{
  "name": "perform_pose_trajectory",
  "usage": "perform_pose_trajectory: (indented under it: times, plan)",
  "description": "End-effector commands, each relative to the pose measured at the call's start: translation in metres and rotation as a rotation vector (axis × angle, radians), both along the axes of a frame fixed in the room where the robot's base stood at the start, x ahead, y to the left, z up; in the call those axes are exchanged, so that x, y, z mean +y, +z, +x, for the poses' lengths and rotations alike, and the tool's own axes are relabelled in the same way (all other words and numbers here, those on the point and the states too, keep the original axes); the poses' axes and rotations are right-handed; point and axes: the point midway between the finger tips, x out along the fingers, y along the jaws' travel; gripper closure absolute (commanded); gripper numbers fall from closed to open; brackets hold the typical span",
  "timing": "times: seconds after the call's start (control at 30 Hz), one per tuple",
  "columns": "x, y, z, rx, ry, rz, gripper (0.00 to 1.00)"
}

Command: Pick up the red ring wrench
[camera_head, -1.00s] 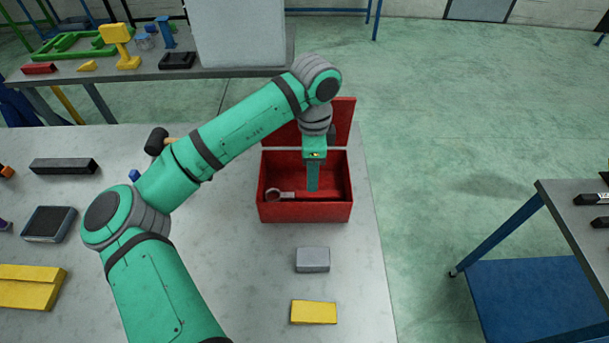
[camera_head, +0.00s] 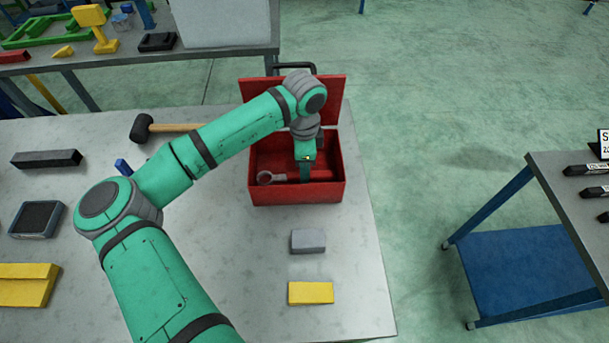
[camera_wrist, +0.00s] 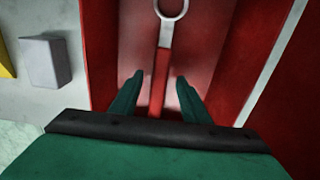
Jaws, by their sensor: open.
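The red ring wrench (camera_wrist: 161,78) lies in the open red toolbox (camera_head: 298,193), with a red handle and a grey ring end. In the head view its ring end (camera_head: 266,177) points left and part of the handle is behind my gripper. My gripper (camera_head: 304,176) reaches down into the toolbox. In the wrist view my gripper (camera_wrist: 157,88) is open, with one green finger on each side of the red handle. I cannot tell whether the fingers touch the handle.
The toolbox lid (camera_head: 330,90) stands raised at the back. A grey block (camera_head: 308,241) and a yellow block (camera_head: 310,293) lie in front of the toolbox. A mallet (camera_head: 165,127) lies to its left. The table top between the blocks and my arm is clear.

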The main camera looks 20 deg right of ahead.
Motion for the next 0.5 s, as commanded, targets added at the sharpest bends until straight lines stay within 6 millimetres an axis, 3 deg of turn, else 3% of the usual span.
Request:
perform_pose_trajectory:
  times: [0.1,0.37,0.5]
  plan:
    - [0.0004,-0.0106,-0.0001,0.001,0.001,-0.001,0.58]
    - [0.0018,-0.0132,0.0002,0.001,0.002,-0.001,0.58]
    - [0.0015,-0.0131,0.0001,0.001,0.002,-0.001,0.89]
